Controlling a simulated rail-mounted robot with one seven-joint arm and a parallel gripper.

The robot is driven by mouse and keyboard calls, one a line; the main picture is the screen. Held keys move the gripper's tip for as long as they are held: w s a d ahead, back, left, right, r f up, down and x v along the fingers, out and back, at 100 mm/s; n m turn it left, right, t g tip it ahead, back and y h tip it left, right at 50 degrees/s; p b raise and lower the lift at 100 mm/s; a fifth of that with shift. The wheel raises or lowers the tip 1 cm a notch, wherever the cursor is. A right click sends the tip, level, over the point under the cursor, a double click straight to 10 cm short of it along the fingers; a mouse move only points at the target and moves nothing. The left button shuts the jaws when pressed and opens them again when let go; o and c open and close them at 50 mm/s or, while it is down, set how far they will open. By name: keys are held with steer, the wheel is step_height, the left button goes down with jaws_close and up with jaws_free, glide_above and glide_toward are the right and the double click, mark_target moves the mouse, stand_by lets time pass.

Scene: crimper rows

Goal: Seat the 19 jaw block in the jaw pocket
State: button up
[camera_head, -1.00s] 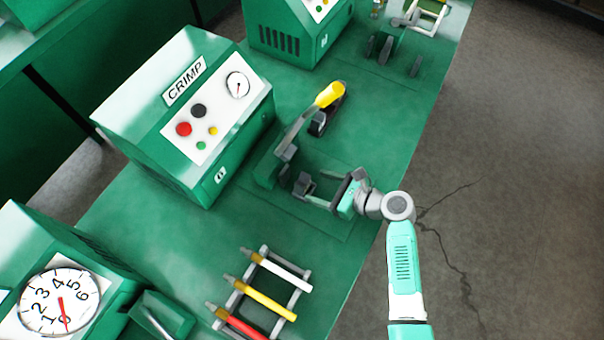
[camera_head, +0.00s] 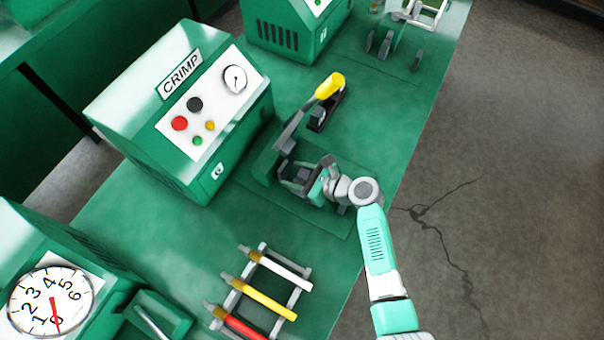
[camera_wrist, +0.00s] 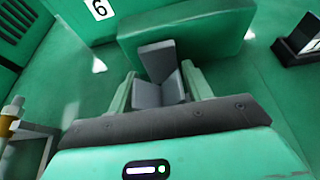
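My gripper (camera_head: 302,180) is at the crimp station in front of the CRIMP machine. In the wrist view its two pale green fingers (camera_wrist: 160,88) stand on either side of a grey jaw block (camera_wrist: 172,94), which appears held between them. No number is readable on it. Another grey upright piece (camera_wrist: 157,58) rises just beyond the block, against the green block of the station (camera_wrist: 190,32). In the head view the green station base (camera_head: 266,164) lies left of the gripper. The pocket itself is hidden, and I cannot tell whether the jaw block is inside it.
A yellow-handled lever (camera_head: 328,86) stands behind the station. The CRIMP machine (camera_head: 150,100) is to the left. A rack (camera_head: 262,250) with white, yellow and red tools lies in front. A second station with grey jaws (camera_head: 386,45) is farther back. Bench edge lies right.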

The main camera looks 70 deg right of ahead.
jaws_close()
steer(key=shift+r, duration=0.25)
steer(key=r+p, duration=0.1)
steer(key=r, duration=0.1)
steer(key=r+p, duration=0.1)
steer(key=r, duration=0.1)
steer(key=r+p, duration=0.1)
steer(key=r, duration=0.2)
steer(key=shift+s, duration=0.3)
steer(key=s+a+p, duration=0.1)
steer(key=s+a, duration=0.2)
steer(key=s, duration=1.4)
steer(key=p, duration=0.3)
glide_above(299, 177)
steer(key=shift+w+d+f, duration=0.15)
steer(key=shift+w+f, duration=0.05)
